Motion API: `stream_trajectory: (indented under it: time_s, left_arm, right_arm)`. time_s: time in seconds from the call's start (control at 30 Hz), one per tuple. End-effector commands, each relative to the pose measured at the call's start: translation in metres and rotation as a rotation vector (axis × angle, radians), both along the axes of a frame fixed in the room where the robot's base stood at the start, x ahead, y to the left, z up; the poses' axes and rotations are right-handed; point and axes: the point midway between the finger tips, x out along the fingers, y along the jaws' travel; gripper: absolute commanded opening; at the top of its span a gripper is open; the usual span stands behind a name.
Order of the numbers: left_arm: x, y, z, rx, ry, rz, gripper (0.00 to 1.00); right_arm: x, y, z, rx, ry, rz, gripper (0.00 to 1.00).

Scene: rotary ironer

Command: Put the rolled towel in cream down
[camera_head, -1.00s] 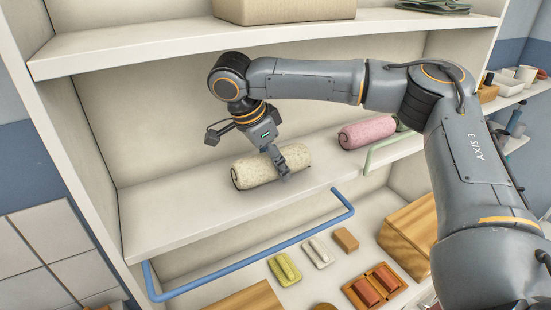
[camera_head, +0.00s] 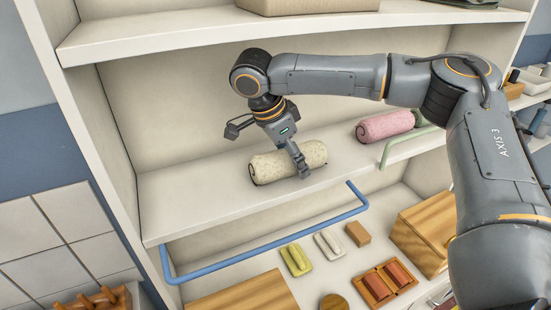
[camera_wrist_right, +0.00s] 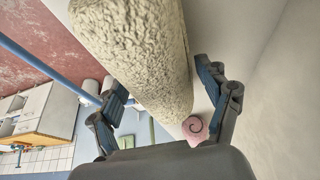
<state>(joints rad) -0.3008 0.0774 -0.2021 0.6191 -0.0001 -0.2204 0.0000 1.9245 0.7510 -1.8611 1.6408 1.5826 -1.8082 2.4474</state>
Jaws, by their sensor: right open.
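The cream rolled towel (camera_head: 283,163) lies on its side on the middle shelf (camera_head: 205,205), left of a pink rolled towel (camera_head: 385,126). My right gripper (camera_head: 301,172) is over the cream towel, with a finger in front of its near side. In the right wrist view the cream towel (camera_wrist_right: 140,50) runs between the two spread fingers of the open gripper (camera_wrist_right: 165,105), with a gap at the right finger. Whether the left finger touches it, I cannot tell. My left gripper is not in view.
A blue rail (camera_head: 265,240) runs along the front below the shelf, and a green rail (camera_head: 405,143) is at the right. Below are a yellow brush (camera_head: 296,259), a white brush (camera_head: 329,244) and a wooden box (camera_head: 425,235). The shelf's left part is bare.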

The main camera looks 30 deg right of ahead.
Motion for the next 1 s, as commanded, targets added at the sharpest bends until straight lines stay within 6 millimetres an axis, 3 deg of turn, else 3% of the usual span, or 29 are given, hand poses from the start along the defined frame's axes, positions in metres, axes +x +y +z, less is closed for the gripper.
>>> stream_trajectory:
  time_s: [0.23, 0.43, 0.7, 1.0]
  left_arm:
    - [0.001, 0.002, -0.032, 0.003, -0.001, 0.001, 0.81]
    - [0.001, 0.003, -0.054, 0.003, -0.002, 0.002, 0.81]
    - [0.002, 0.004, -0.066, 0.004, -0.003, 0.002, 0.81]
    - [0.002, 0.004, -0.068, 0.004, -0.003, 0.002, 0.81]
  right_arm:
    - [0.001, 0.013, 0.022, 0.002, -0.005, 0.002, 0.77]
    - [0.004, 0.065, 0.022, -0.002, 0.000, 0.007, 0.77]
    - [0.006, 0.116, 0.026, -0.002, -0.001, 0.003, 0.77]
    - [0.007, 0.132, 0.028, -0.001, -0.001, 0.000, 0.77]
